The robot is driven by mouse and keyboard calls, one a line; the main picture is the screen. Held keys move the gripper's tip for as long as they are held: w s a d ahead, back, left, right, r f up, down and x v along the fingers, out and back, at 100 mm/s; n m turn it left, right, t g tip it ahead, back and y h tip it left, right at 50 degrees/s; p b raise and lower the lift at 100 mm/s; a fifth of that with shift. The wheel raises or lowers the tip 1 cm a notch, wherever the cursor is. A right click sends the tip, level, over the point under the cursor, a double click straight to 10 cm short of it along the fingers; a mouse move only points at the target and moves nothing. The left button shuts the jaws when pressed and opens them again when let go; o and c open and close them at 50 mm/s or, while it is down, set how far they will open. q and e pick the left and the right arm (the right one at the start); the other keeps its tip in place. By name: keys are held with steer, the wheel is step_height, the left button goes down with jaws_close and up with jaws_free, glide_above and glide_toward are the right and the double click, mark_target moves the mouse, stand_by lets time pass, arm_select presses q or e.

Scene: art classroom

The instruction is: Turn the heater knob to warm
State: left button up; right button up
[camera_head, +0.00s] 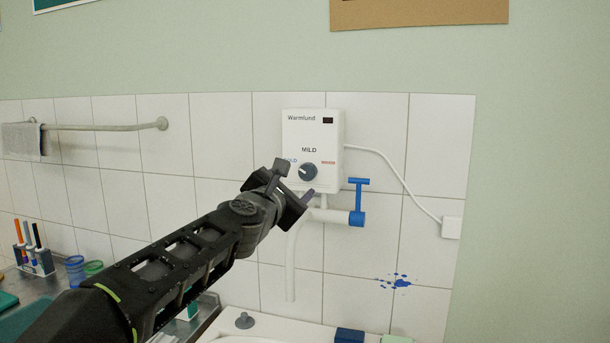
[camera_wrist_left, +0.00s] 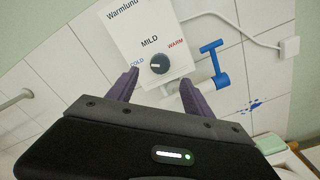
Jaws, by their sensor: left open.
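The white heater (camera_head: 313,135) labelled Warmlund is on the tiled wall. Its dark round knob (camera_head: 308,172) is low on the front, with COLD on the left, MILD above and WARM in red on the right. A pale mark on the knob appears on its left, COLD side. In the left wrist view the knob (camera_wrist_left: 159,64) shows between and beyond the fingertips. My left gripper (camera_head: 296,181) is open and empty in front of the heater's lower part; in the head view it partly covers the COLD label. I cannot see contact with the knob. My right gripper is not in view.
A blue-handled tap (camera_head: 358,203) sits on the pipe just below and right of the heater. A white cable runs right to a wall box (camera_head: 452,228). A towel rail (camera_head: 108,127) is at left. A sink edge, pen holder (camera_head: 34,258) and cups are below.

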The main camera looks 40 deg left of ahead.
mark_target(306, 174)
arm_select(q)
steer(key=p+x, duration=0.1)
steer(key=x, duration=0.6)
steer(key=shift+w+a, duration=0.15)
steer(key=shift+w, duration=0.25)
steer(key=shift+c, duration=0.3)
jaws_close()
